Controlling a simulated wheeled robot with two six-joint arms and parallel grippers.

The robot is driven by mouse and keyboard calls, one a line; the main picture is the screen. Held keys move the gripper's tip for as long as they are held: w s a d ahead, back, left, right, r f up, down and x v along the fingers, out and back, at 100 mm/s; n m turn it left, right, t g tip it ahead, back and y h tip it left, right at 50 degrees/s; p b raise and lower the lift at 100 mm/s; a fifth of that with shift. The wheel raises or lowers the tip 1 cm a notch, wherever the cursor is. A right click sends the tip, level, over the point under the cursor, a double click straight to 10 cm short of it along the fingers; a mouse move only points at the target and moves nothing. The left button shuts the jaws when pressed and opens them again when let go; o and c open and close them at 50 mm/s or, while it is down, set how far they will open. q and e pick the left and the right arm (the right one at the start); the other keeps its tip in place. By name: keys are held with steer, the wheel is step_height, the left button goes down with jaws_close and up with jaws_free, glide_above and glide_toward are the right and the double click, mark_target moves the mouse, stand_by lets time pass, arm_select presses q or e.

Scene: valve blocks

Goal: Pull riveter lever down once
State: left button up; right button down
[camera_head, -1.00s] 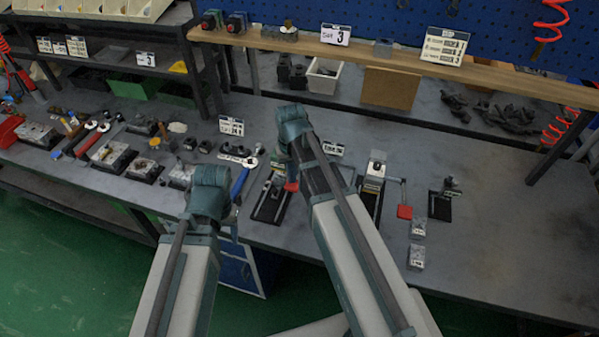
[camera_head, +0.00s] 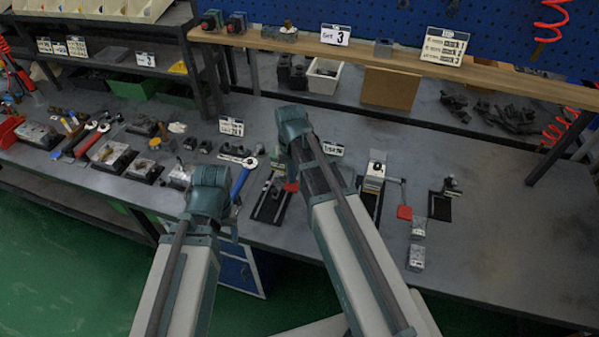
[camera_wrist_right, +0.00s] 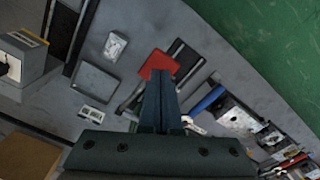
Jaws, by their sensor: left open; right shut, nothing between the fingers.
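The riveter seems to be the dark fixture (camera_head: 268,205) on the bench, with a red lever end (camera_head: 291,187) at its right side. My right arm covers part of it in the head view. In the right wrist view the red lever end (camera_wrist_right: 158,63) lies just beyond the tips of my right gripper (camera_wrist_right: 163,78). That gripper is shut and empty; whether it touches the lever I cannot tell. My left gripper (camera_head: 233,228) hangs left of the fixture near the bench's front edge, its fingers mostly hidden behind its wrist.
A press-like machine (camera_head: 375,172) with a second red pad (camera_head: 404,212) stands to the right. A blue-handled wrench (camera_head: 241,180) lies left of the fixture. Small grey blocks (camera_head: 416,258) sit near the front edge. The bench's right side is clear.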

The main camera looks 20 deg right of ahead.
steer(key=shift+f, duration=0.15)
stand_by(0.3)
step_height(320, 180, down, 14)
steer(key=b, duration=1.5)
step_height(320, 180, up, 18)
steer(key=p, duration=1.8)
steer(key=shift+f, duration=0.25)
steer(key=shift+f, duration=0.1)
steer(key=s+a+f+n+b, duration=0.2)
steer(key=s+a+f+b, duration=0.3)
steer(key=s, duration=0.2)
steer(key=s+a+f+n+h+b, duration=0.1)
steer(key=s+a+f+n+b, duration=0.1)
steer(key=s+a+f+b, duration=0.2)
steer(key=s+a, duration=0.1)
steer(key=s, duration=0.2)
steer(key=shift+s+a+f+n+b, duration=0.15)
steer(key=shift+a+f+n+b, duration=0.15)
steer(key=shift+f+b, duration=0.1)
